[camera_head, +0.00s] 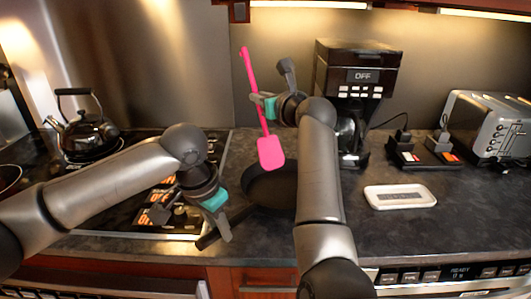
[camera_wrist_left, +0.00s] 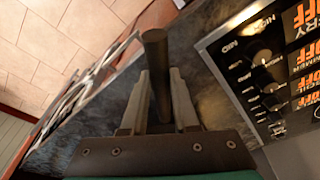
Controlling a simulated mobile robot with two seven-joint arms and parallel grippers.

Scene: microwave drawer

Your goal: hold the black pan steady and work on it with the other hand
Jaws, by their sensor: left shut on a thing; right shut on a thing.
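The black pan (camera_head: 262,190) rests on the dark countertop, beside the stove's right edge, partly hidden behind my right arm. Its handle points toward the front left. My left gripper (camera_head: 214,236) is shut on the pan handle; in the left wrist view the dark handle (camera_wrist_left: 158,75) sits between the two fingers (camera_wrist_left: 160,105). My right gripper (camera_head: 262,101) is shut on a pink spatula (camera_head: 270,151). The spatula hangs head down, slightly tilted, with its head over the pan's back edge in the head view. I cannot tell whether it touches the pan.
A kettle (camera_head: 88,133) stands on the stove at the left. A coffee maker (camera_head: 355,75) stands behind my right arm. A white tray (camera_head: 400,196), small boxes on a dark base (camera_head: 424,152) and a toaster (camera_head: 489,122) are at the right. Counter around the tray is clear.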

